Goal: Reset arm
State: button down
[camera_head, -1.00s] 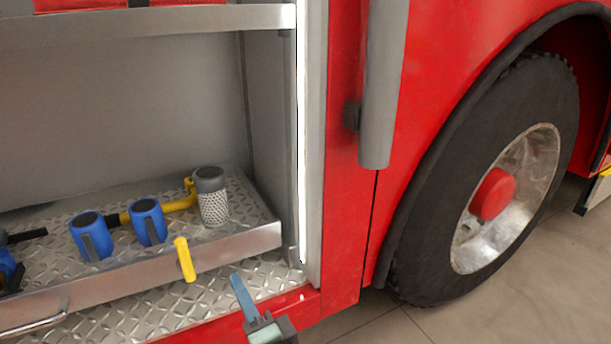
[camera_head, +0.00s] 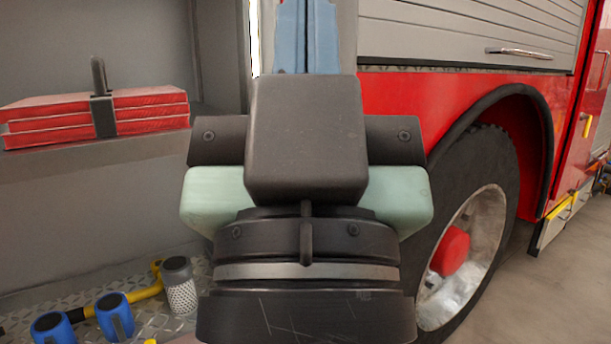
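My gripper (camera_head: 306,35) is raised close in front of the camera and fills the middle of the view. Its dark wrist and pale green housing are seen from behind. The blue fingers point up at the top edge, side by side with only a thin line between them, so it looks shut. Nothing shows between the fingers, though their tips are cut off by the frame or hidden. The gripper touches nothing that I can see.
A red fire truck stands ahead. Its open compartment holds red folded hose (camera_head: 150,110) on a shelf, and blue-ended tools (camera_head: 115,316) and a grey strainer (camera_head: 181,288) below. A wheel (camera_head: 470,240) and a closed shutter (camera_head: 450,30) are right. Floor (camera_head: 560,290) is clear at lower right.

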notch_tip(320, 180, up, 28)
jog(key=p, duration=2.5)
jog(key=shift+p, duration=0.4)
jog(key=shift+a, duration=0.1)
